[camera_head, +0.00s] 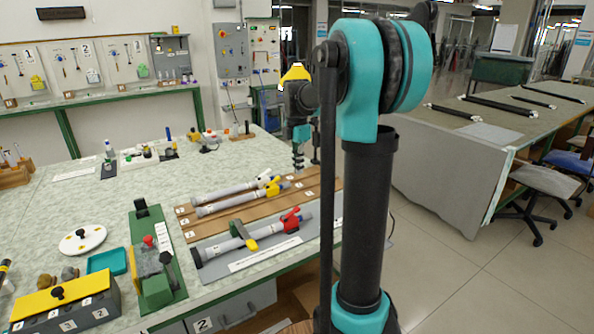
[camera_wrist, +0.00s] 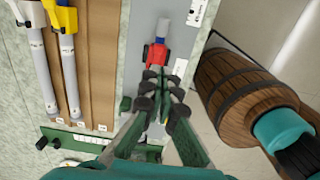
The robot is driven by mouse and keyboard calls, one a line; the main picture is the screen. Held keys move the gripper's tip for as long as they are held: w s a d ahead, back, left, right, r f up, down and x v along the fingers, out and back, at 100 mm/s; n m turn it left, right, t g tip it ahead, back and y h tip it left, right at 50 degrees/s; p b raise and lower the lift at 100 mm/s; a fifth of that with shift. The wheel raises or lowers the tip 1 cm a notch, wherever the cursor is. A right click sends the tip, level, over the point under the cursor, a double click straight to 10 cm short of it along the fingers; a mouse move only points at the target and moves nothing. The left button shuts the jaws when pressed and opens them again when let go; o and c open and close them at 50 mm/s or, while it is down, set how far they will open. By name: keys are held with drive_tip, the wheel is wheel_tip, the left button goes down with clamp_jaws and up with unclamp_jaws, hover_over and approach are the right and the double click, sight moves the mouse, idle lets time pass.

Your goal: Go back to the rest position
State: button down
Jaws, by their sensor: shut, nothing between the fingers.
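My gripper (camera_head: 298,158) hangs at the end of my arm, above the back right part of the workbench. In the wrist view, my gripper (camera_wrist: 163,90) has its green fingers with dark pads together and empty. Below it in that view, a grey rod with a red handle (camera_wrist: 155,54) lies on a grey plate, partly hidden by the fingers. In the head view, this rod (camera_head: 222,246) lies near the front edge with a green and yellow piece (camera_head: 243,236) across it.
A green fixture (camera_head: 152,262) stands left of the board. A white disc (camera_head: 82,240), a teal tray (camera_head: 107,262) and a yellow-topped box (camera_head: 62,300) lie farther left. Another table (camera_head: 450,160) stands at the right, with clear floor in front.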

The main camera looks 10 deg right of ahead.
drive_tip(key=s+a+f+m+t, duration=0.1)
drive_tip(key=s+f+m+t, duration=0.1)
drive_tip(key=s+f+m, duration=0.7)
drive_tip(key=s+a+f+m+t, duration=0.2)
drive_tip(key=s+f+m, duration=0.7)
drive_tip(key=s, duration=0.8)
drive_tip(key=m, duration=0.3)
drive_tip(key=shift+a+m, duration=0.2)
drive_tip(key=shift+m, duration=0.1)
